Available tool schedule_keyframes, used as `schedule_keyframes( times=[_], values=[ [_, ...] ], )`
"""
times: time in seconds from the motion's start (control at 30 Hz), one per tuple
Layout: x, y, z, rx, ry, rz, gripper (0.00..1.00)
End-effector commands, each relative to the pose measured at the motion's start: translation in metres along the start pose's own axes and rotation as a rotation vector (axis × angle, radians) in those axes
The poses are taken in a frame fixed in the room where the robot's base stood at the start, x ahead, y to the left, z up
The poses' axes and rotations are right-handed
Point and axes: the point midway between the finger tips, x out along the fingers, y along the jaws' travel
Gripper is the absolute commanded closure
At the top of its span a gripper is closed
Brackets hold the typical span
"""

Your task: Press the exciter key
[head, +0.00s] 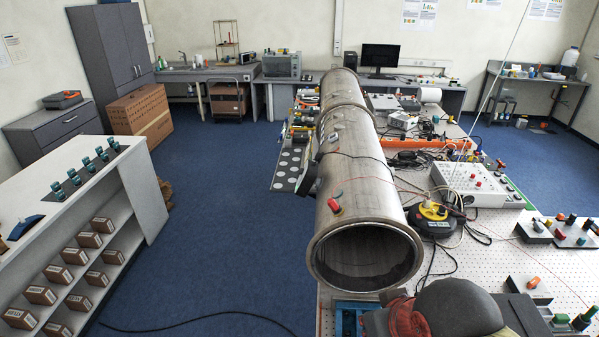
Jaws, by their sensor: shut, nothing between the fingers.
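I cannot tell for certain which part is the exciter key. A white box with knobs and red buttons (467,185) stands on the perforated table to the right of the long metal pipe (365,205). A small grey unit with an orange knob (530,287) sits nearer the front. More small grey units with coloured knobs (563,230) are at the right edge. A small red piece (334,206) is on top of the pipe. My gripper's fingers are not seen in this view.
The open pipe end faces me. A yellow and black round device (433,216) with loose cables lies beside it. A dark rounded shape (457,306) and a red part (408,319) fill the bottom.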

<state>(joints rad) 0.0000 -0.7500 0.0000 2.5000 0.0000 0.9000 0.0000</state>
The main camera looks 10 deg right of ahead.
Motion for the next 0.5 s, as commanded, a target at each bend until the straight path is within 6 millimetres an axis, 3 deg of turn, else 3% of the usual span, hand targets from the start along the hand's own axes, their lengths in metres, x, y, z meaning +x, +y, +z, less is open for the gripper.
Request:
schedule_keyframes(
  times=[0.5],
  values=[
    [0.0072, 0.0000, 0.0038, 0.000, 0.000, 0.000, 1.00]
  ],
)
